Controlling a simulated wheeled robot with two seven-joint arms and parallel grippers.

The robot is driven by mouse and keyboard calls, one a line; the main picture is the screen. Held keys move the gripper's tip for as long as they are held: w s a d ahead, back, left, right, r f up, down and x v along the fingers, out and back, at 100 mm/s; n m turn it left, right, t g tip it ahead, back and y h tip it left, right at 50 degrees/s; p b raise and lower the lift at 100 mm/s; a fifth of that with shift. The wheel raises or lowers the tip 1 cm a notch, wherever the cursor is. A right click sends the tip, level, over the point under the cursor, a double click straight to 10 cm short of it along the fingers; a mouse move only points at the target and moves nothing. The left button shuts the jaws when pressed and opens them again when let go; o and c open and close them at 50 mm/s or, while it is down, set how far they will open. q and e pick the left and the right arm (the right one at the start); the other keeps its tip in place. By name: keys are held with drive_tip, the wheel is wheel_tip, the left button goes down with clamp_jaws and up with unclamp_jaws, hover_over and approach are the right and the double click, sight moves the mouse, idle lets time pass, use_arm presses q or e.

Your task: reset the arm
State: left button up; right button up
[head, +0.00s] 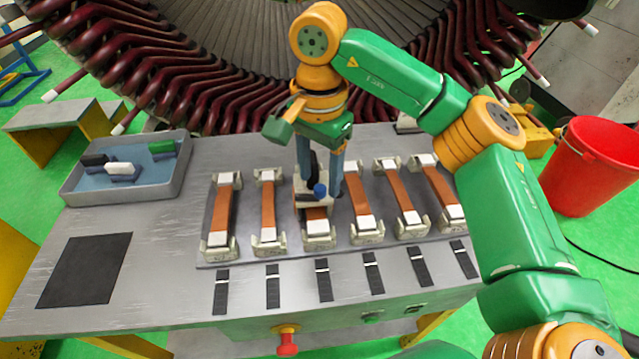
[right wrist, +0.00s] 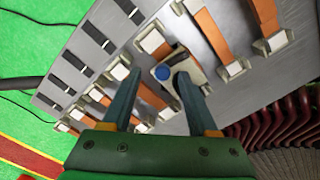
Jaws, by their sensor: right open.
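My right gripper (head: 321,190) comes in from the right and points down over the third strip from the left on the table. Its two fingers are apart, with no object clearly gripped. A small beige block with a blue knob (head: 320,190) and a dark part sits on that strip, low between the fingers. In the right wrist view my right gripper (right wrist: 155,85) is open, and the beige block (right wrist: 194,72) with its blue knob shows between and beyond the fingertips. Whether a finger touches the block I cannot tell. My left gripper is not in view.
Several copper strips with white ends (head: 219,210) stand in a row on the grey table (head: 160,240). A tray (head: 75,195) with green, white and black pieces is at the left, above a black mat (head: 85,270). The large stator (head: 170,90) stands behind; a red bucket (head: 590,165) is right.

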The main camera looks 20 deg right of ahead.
wheel_tip(320, 180, up, 4)
drive_tip(key=shift+r+p, duration=0.2)
drive_tip(key=shift+p, duration=0.25)
drive_tip(key=shift+f, duration=0.1)
